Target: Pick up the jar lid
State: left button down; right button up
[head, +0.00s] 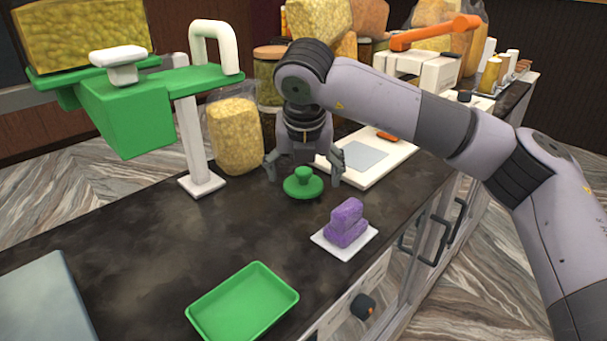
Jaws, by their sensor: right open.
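The jar lid (303,187) is a round green disc with a knob on top, lying on the dark counter (250,225) near the middle of the head view. My right gripper (304,172) is above it, pointing down, with its fingers spread apart on the left and right of the lid. The gripper is open and empty, and I cannot tell whether a finger touches the lid. My left gripper does not show.
Purple sweets (346,224) on a white plate (362,242) sit right of the lid. A green tray (272,283) lies in front. Behind are a snack bag (234,136), a green stand (140,100) and a white scale (392,151).

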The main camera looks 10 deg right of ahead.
jog(key=shift+x, duration=0.85)
jog(key=shift+c, duration=0.2)
jog(key=shift+r, duration=0.1)
jog(key=c, duration=1)
